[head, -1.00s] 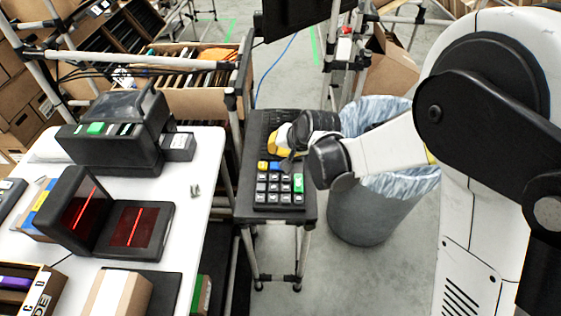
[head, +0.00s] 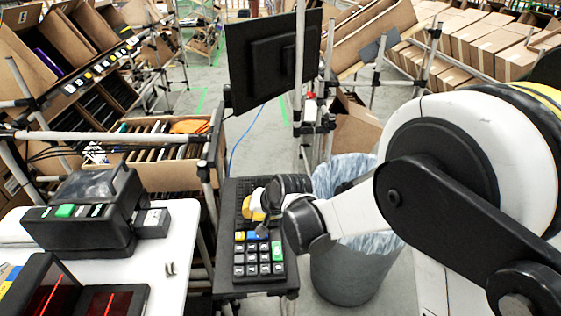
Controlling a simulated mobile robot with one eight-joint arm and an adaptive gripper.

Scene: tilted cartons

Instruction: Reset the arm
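My arm (head: 350,216) is white and black and reaches in from the right of the head view. Its end hangs over a small dark stand holding a keypad (head: 258,256) with dark keys and a few yellow, blue and green ones. My gripper (head: 256,210) is partly hidden behind the wrist, with a yellow part showing just above the keypad. Its fingertips are too small and covered to tell whether they are open or shut. I cannot tell whether it touches the keypad.
A bin with a clear liner (head: 350,275) stands right of the stand, close under my arm. A white table (head: 172,285) with a black printer-like device (head: 88,215) and a red-lit scanner (head: 50,290) is at left. A monitor (head: 276,62) and tilted cartons (head: 370,35) stand behind.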

